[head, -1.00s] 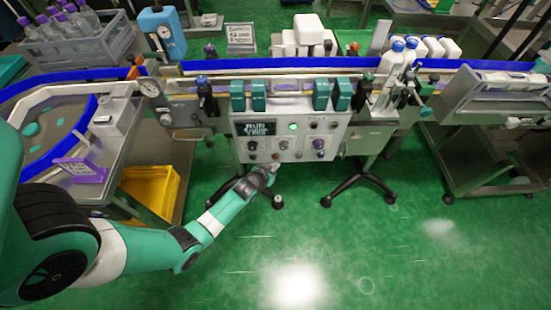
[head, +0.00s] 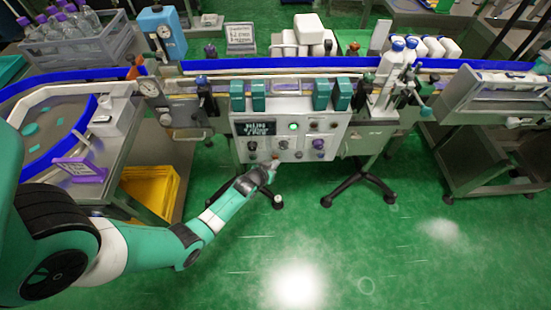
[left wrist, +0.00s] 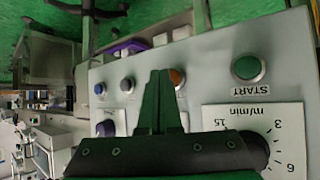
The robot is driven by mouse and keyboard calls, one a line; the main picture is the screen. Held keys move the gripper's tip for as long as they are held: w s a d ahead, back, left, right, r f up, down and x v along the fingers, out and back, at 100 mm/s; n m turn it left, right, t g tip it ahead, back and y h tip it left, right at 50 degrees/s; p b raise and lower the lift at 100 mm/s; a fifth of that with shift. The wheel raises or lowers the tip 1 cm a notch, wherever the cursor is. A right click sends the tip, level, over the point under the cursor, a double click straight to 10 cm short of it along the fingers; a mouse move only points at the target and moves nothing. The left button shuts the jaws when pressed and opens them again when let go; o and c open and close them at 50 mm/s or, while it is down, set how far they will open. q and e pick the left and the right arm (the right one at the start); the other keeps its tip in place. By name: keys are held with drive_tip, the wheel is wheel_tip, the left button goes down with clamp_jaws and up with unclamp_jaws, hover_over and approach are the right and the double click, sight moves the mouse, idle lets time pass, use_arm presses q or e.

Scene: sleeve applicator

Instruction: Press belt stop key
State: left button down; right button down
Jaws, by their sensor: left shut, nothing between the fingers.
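The white control panel (head: 338,128) stands below the conveyor, with a dark text display (head: 255,129), a lit green lamp (head: 293,127) and several knobs and buttons. My left gripper (head: 273,162) is at the panel's lower edge. In the left wrist view the panel appears upside down. There the shut, empty fingers of the left gripper (left wrist: 163,74) reach beside an orange-red button (left wrist: 177,77), partly covering it. I cannot tell whether they touch it, and its label is hidden. A green button marked START (left wrist: 248,67) is to its right. My right gripper is not in view.
Grey (left wrist: 127,85) and blue (left wrist: 99,88) buttons lie left of the fingers, and a black dial (left wrist: 257,148) marked m/min is near START. Teal blocks (head: 320,95) rise above the panel. A yellow bin (head: 150,190) is at left. Floor before the panel is clear.

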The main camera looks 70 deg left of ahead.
use_arm(q)
drive_tip(key=shift+w+a, duration=0.15)
drive_tip(key=shift+a, duration=0.2)
idle(0.7)
drive_tip(key=shift+d, duration=0.1)
drive_tip(key=shift+s+d, duration=0.3)
drive_tip(key=shift+d, duration=0.35)
drive_tip(key=d, duration=0.1)
drive_tip(key=s+d, duration=0.1)
drive_tip(key=d, duration=0.2)
drive_tip(key=shift+s+d, duration=0.35)
idle(0.9)
